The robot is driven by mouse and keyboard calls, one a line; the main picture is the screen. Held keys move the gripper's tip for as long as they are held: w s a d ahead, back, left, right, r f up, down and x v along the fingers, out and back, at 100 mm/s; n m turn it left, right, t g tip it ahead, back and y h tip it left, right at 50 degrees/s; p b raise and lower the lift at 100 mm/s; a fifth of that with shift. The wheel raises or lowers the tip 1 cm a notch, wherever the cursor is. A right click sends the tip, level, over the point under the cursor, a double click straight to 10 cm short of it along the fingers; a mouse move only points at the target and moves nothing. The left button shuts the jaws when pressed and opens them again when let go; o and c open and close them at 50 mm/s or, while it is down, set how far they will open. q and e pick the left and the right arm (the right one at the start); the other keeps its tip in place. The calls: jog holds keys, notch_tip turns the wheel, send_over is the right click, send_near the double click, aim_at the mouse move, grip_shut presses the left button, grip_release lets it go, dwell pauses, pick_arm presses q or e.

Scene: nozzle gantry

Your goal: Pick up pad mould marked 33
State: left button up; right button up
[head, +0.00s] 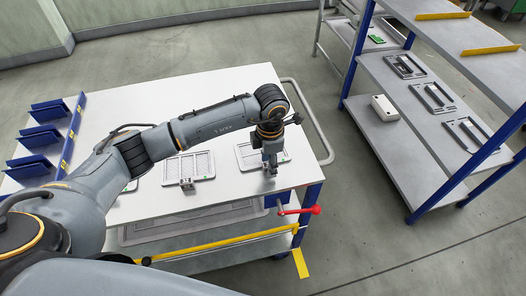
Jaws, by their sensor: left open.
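Flat light-grey plates with raised frames lie in a row near the front edge of the white table; they look like pad moulds, but no number 33 is readable. One plate (203,164) lies in the middle with a small grey block at its front edge. Another plate (246,154) lies to its right, partly hidden by my left gripper. A third, at the left, is mostly hidden behind my arm. My left gripper (271,170) points down over the front right part of the right plate, open. I cannot tell whether it touches the plate. My right gripper is out of view.
The white table (150,105) has free room behind the plates. Blue angled holders (45,137) stand at its left end. A red handle (304,211) sticks out at the front right corner. A blue-framed shelf (385,130) with dark framed plates stands at the right.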

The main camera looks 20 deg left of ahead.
pick_arm(q)
jog(key=shift+f, duration=0.2)
grip_shut()
jog(key=shift+r, duration=0.1)
jog(key=shift+w, duration=0.1)
